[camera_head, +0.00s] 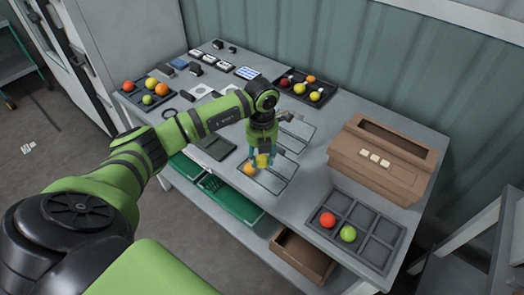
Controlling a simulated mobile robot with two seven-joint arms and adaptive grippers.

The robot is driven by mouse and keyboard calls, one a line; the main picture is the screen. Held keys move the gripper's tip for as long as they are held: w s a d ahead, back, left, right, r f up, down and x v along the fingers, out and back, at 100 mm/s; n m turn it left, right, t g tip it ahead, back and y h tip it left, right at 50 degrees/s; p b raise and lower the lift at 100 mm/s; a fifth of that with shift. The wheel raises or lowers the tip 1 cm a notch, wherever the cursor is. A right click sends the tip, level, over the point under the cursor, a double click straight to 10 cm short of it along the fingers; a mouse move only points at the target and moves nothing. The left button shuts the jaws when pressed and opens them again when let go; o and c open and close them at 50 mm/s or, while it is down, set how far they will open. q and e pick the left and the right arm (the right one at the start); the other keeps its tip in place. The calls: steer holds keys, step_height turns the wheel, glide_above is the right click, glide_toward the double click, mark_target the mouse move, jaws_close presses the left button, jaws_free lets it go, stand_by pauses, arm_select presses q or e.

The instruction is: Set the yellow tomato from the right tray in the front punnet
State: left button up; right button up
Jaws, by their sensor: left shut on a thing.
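My left gripper (264,163) points down over the table and is shut on a yellow tomato (263,160). It is over the clear front punnet (277,184), at its far side; I cannot tell whether the tomato touches the punnet. An orange tomato (250,169) is in this punnet, just left of the held one. The right tray (362,237) is dark with several compartments. It holds a red tomato (327,219) and a green tomato (348,233); its other compartments are empty. My right gripper is not in view.
Another clear punnet (296,130) lies behind the gripper. A brown box unit (378,187) stands at the right. Dark trays with tomatoes lie at the left (133,101) and back (326,99). A dark flat scale-like plate (215,147) is left of the gripper.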

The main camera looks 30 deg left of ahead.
arm_select(q)
steer(key=shift+f+b, duration=2.25)
steer(key=shift+f, duration=0.85)
steer(key=o, duration=0.9)
steer(key=shift+c, duration=0.2)
steer(key=c, duration=0.3)
steer(key=shift+r, duration=0.15)
steer(key=shift+r+p, duration=2.25)
steer(key=shift+r, duration=0.7)
